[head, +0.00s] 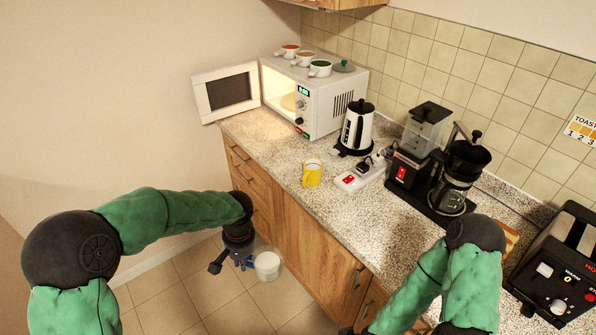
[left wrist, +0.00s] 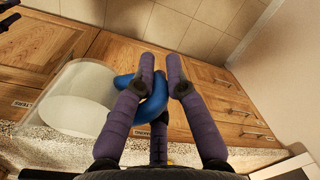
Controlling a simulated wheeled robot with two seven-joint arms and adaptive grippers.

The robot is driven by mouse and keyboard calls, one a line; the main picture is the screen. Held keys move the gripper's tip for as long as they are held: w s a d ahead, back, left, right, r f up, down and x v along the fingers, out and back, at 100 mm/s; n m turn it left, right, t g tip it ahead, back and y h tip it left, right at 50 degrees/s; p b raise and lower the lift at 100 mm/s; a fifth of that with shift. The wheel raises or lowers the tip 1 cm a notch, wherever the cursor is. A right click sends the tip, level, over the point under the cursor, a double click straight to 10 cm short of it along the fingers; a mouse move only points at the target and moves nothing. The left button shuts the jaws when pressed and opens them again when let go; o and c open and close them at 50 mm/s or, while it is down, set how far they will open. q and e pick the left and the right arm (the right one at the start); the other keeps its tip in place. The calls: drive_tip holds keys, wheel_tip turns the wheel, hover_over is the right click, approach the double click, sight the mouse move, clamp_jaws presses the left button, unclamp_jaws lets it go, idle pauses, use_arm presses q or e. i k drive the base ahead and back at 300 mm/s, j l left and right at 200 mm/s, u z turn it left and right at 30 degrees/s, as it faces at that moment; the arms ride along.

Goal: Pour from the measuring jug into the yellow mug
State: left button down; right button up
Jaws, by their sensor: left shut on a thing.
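The measuring jug (head: 268,266) is a pale, clear-walled cup with a blue handle (left wrist: 152,104). My left gripper (head: 241,262) is shut on that handle. The jug hangs in front of the cabinets, over the floor and below counter height. In the left wrist view the jug (left wrist: 72,92) is at the left of the purple fingers. How full it is I cannot tell. The yellow mug (head: 312,175) stands upright on the counter near its front edge, apart from the jug. My right arm shows at the lower right, but its gripper is out of the picture.
A power strip (head: 360,174) and a kettle (head: 358,126) stand close behind the mug. A microwave (head: 318,98) with its door open is at the back left. A coffee maker (head: 440,175) and a toaster (head: 563,268) stand to the right. The counter (head: 352,222) is clear in front of the coffee maker.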

sight(312, 168)
drive_tip(key=i+j, duration=1.5)
drive_tip(key=j, duration=0.15)
drive_tip(key=i+j+z, duration=0.35)
drive_tip(key=j+z, duration=0.2)
drive_tip(key=z, duration=1.05)
